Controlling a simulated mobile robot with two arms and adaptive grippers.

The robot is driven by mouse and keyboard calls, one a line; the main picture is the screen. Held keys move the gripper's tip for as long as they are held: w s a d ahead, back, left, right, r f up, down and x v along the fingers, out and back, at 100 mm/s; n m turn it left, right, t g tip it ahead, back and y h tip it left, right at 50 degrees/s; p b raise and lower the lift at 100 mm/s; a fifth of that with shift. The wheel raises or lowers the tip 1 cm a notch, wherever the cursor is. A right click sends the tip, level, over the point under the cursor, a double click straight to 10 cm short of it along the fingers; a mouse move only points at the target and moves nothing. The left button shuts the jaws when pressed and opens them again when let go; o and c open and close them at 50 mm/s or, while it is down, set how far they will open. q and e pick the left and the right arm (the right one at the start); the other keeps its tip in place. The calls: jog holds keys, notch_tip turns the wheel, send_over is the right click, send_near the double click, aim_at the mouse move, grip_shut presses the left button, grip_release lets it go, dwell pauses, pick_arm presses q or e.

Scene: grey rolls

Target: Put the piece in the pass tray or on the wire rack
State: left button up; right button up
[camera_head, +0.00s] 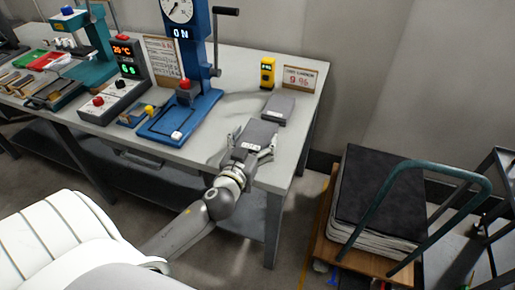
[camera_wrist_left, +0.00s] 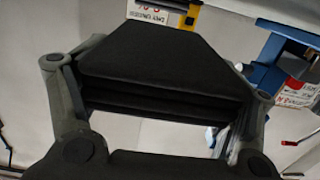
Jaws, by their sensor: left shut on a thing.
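My left gripper (camera_head: 248,150) is over the right part of the grey bench, with its fingers either side of a dark grey slab-like piece (camera_head: 261,131). It is shut on the piece. In the left wrist view the piece (camera_wrist_left: 155,62) fills the space between the two fingers and shows stacked, layered edges. A small green tray (camera_head: 27,58) and a red tray (camera_head: 46,61) lie at the far left of the bench. I cannot make out a wire rack. My right gripper is not in view.
A grey block (camera_head: 279,108) lies just beyond the piece. A blue press with a dial (camera_head: 183,60) stands left of it. A yellow meter (camera_head: 267,72) and a sign card (camera_head: 299,78) stand behind. A loaded cart (camera_head: 381,200) is right of the bench.

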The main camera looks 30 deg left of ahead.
pick_arm(q)
jog(key=f, duration=0.1)
jog(key=w+f, duration=0.1)
jog(key=f, duration=0.1)
jog(key=shift+d+b, duration=0.15)
jog(key=shift+b, duration=0.15)
jog(key=shift+f, duration=0.4)
jog(key=shift+f, duration=0.2)
jog(key=o, duration=1.1)
jog(key=shift+c, duration=0.2)
